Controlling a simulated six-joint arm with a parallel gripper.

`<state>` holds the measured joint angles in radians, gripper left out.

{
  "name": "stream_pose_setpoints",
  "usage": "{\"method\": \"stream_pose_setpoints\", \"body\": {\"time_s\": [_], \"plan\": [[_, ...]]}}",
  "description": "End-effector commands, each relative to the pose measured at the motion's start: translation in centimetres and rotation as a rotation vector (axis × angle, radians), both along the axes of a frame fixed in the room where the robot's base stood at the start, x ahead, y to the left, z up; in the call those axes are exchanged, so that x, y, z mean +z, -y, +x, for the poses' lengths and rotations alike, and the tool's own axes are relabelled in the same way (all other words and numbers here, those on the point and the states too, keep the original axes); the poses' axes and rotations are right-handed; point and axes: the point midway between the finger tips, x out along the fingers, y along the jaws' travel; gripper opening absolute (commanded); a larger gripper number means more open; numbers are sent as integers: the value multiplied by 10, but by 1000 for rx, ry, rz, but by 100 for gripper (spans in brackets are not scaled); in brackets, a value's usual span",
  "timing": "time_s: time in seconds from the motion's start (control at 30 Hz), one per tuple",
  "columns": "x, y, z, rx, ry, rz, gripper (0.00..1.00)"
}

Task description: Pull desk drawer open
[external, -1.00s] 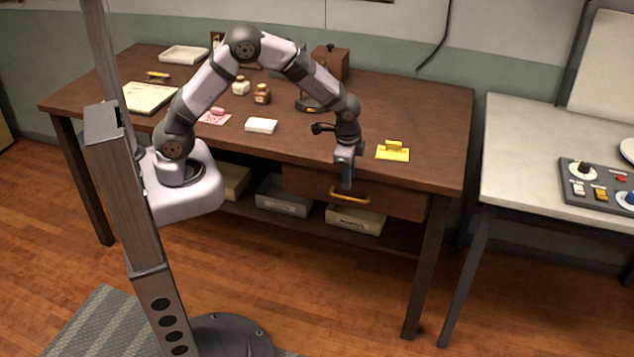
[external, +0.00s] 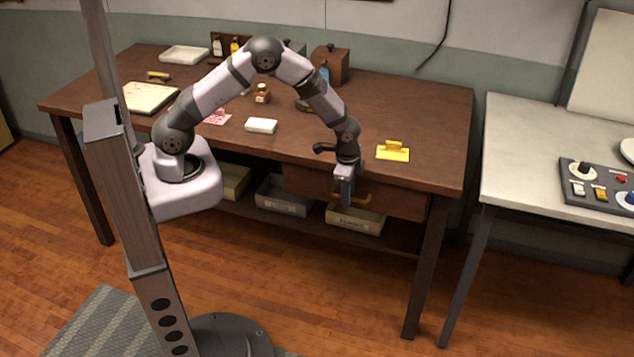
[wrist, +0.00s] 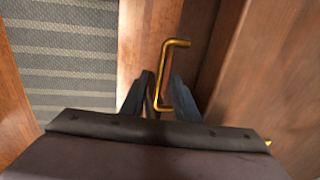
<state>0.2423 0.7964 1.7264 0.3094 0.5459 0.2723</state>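The wooden desk drawer (external: 408,204) sits under the right part of the desktop and looks closed. Its brass handle (external: 366,199) is partly hidden behind my gripper (external: 347,198) in the external view. In the wrist view, the brass handle (wrist: 180,43) runs down between the two dark fingers of my gripper (wrist: 161,88). The fingers are apart, one on each side of the handle bar, with a gap showing. I cannot tell whether either finger touches the bar.
The desktop (external: 435,120) overhangs just above my gripper. A yellow notepad (external: 393,153) lies near the front edge, with a white block (external: 261,126) farther left. Storage boxes (external: 355,219) stand on the shelf below. The floor in front is clear.

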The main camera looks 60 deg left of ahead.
Motion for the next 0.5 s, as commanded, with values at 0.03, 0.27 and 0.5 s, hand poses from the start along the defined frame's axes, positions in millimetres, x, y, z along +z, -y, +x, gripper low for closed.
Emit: {"method": "stream_pose_setpoints", "body": {"time_s": [0.03,0.27,0.5], "plan": [[-1,0,0,0,0,0,28],[-1,0,0,0,1,-1,28],[-1,0,0,0,1,-1,0]]}}
